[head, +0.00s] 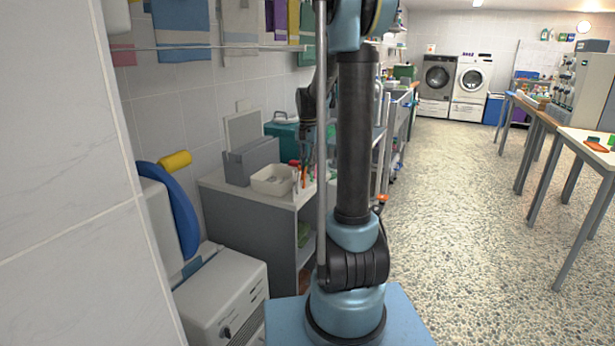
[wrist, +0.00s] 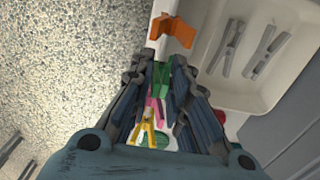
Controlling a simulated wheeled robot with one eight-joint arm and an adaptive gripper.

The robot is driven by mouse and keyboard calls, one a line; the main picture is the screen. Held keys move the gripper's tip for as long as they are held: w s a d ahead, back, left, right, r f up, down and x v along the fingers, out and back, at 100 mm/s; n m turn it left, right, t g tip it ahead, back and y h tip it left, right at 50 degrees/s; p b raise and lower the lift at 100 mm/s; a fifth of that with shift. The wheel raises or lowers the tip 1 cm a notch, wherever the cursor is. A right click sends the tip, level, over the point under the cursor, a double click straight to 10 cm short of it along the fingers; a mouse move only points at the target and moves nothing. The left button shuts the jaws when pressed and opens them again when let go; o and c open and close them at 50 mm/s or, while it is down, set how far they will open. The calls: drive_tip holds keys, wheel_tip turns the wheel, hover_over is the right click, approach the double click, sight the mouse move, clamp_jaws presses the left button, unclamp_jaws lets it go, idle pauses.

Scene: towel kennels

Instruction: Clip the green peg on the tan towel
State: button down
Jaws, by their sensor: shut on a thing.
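The green peg (wrist: 161,76) is between the fingertips of my gripper (wrist: 161,68) in the wrist view, and the gripper is shut on it. In the head view my gripper (head: 304,168) points down over the counter, beside the white tray, and the peg is too small to tell there. Towels hang from a rail at the upper left of the head view. A pale beige-grey one (head: 240,22), which looks like the tan towel, hangs between a blue striped towel (head: 182,30) and darker ones. Its upper edge is out of view.
An orange angled piece (wrist: 174,31) lies near the counter's edge. Pink (wrist: 152,108) and yellow (wrist: 148,128) pegs lie below my gripper. The rail (head: 190,47) runs along the wall. Open floor (head: 455,220) lies to the right.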

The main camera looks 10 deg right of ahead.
drive_tip(key=shift+r, duration=3.4)
